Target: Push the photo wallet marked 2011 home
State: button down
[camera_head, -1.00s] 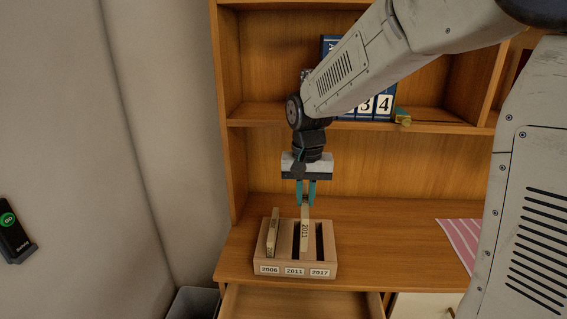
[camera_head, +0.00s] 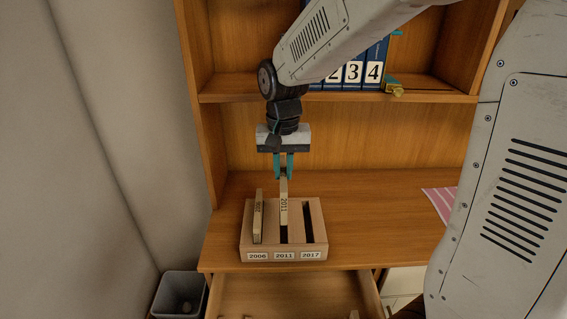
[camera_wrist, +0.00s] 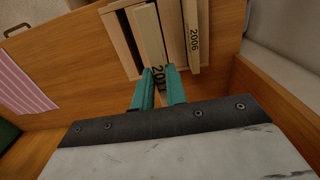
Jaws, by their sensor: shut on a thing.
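The photo wallet marked 2011 (camera_head: 284,208) is a cream upright slab in the middle slot of a wooden box (camera_head: 299,247). It stands tall above the box, with dark slot showing in front of it. My gripper (camera_head: 284,176) points down from above, shut on its top edge. In the wrist view, my teal fingers (camera_wrist: 159,88) are at the end of the 2011 wallet (camera_wrist: 149,35), partly covering its number. How deep the wallet sits is hidden by the box.
The wallet marked 2006 (camera_head: 258,217) stands in the left slot. The 2017 slot (camera_head: 308,220) is empty. An open drawer (camera_head: 285,287) juts out below the box. Blue binders (camera_head: 353,76) stand on the shelf above. A pink striped cloth (camera_head: 439,200) lies at right; a bin (camera_head: 180,293) stands at lower left.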

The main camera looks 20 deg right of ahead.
jog(key=shift+f, duration=2.3)
jog(key=shift+f, duration=3.05)
dwell(1.3)
jog(key=c, duration=1.3)
grip_release()
jog(key=shift+c, duration=0.2)
jog(key=shift+r, duration=3.9)
